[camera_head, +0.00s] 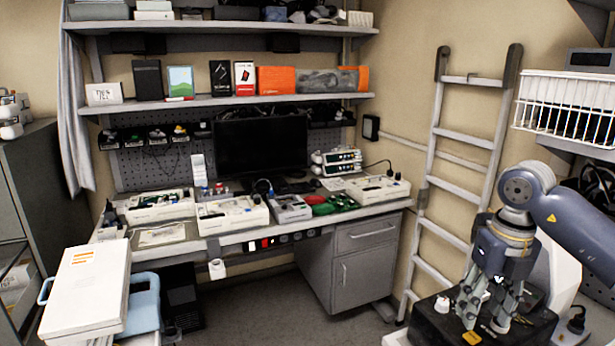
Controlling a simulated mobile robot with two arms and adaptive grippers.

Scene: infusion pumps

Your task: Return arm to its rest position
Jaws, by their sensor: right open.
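My right arm comes in from the right edge with its blue-grey links bent. My right gripper (488,302) hangs fingers down at the lower right and is open. No object shows held between its fingers. It is in front of the ladder and well to the right of the workbench, over a black surface with small white parts on it. I cannot tell whether the fingertips touch anything there. My left gripper is not in view.
The workbench (240,237) carries several white trays, a dark monitor (262,146) and infusion pumps (337,162). A ladder (436,180) leans on the wall. A white wire basket (567,105) is at the upper right. A white box (88,285) stands at the lower left.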

